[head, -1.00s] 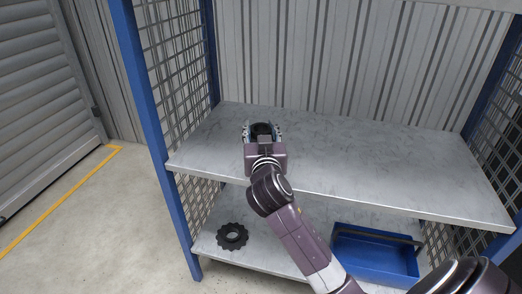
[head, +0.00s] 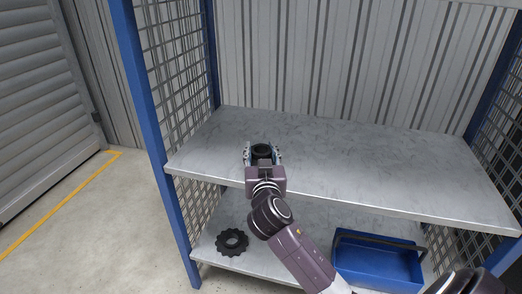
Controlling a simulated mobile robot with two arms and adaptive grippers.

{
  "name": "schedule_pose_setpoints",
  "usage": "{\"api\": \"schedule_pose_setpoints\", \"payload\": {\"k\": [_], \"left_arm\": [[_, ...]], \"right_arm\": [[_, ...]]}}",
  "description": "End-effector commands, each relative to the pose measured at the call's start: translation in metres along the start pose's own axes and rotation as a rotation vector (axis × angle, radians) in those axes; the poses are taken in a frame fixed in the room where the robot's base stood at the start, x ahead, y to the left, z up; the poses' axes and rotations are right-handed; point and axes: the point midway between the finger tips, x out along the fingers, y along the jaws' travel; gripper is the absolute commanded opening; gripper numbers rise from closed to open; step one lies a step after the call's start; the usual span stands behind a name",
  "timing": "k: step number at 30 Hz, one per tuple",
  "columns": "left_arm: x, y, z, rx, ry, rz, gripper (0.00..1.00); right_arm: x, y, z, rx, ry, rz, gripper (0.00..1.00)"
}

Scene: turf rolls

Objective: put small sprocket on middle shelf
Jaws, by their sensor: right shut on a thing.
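The small sprocket (head: 262,150) is a dark, round ring between the fingers of my right gripper (head: 263,155). The gripper is shut on it, over the left part of the middle shelf (head: 345,165), a bare grey metal board. I cannot tell whether the sprocket touches the shelf surface. A larger dark toothed sprocket (head: 232,242) lies flat on the lower shelf at the left. My left gripper is not in view.
A blue tote (head: 377,262) with a dark handle stands on the lower shelf at the right. Blue posts (head: 150,120) and wire mesh sides bound the rack. The middle shelf is clear to the right of my gripper.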

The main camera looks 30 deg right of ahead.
Motion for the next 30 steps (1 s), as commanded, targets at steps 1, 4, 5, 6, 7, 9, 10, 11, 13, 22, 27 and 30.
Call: {"api": "schedule_pose_setpoints", "payload": {"k": [1, 4, 5, 6, 7, 9, 10, 11, 13, 22, 27, 30], "left_arm": [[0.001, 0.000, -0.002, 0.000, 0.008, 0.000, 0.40], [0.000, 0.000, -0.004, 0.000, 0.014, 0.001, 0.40], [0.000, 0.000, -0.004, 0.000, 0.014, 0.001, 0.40], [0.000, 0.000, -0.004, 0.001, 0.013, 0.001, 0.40], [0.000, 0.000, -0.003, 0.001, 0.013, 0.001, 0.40], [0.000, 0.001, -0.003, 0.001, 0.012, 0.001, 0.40], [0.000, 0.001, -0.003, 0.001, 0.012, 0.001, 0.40], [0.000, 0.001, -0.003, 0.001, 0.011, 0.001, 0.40], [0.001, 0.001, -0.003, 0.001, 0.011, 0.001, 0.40], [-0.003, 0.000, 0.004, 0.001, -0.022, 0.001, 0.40], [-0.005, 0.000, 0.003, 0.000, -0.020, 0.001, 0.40], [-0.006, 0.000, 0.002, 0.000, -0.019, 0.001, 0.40]], "right_arm": [[0.000, 0.000, -0.001, 0.001, 0.004, 0.000, 0.00], [0.000, 0.000, 0.001, 0.000, 0.000, 0.000, 0.50], [0.000, 0.000, 0.001, 0.000, 0.000, 0.000, 0.53], [0.000, 0.000, 0.001, 0.000, 0.000, 0.000, 0.57], [0.000, 0.000, 0.001, 0.000, 0.000, 0.000, 0.58], [0.000, 0.000, 0.001, 0.000, 0.000, 0.000, 0.58], [0.000, 0.000, 0.001, 0.000, 0.000, 0.000, 0.58], [0.000, 0.000, 0.001, 0.000, 0.000, 0.000, 0.58], [0.000, 0.000, 0.000, 0.000, 0.000, 0.000, 0.58], [-0.022, -0.001, -0.001, 0.002, -0.003, -0.002, 0.58], [-0.060, 0.000, -0.001, 0.004, -0.004, -0.001, 0.58], [-0.082, -0.001, 0.000, 0.002, -0.004, -0.001, 0.58]]}}
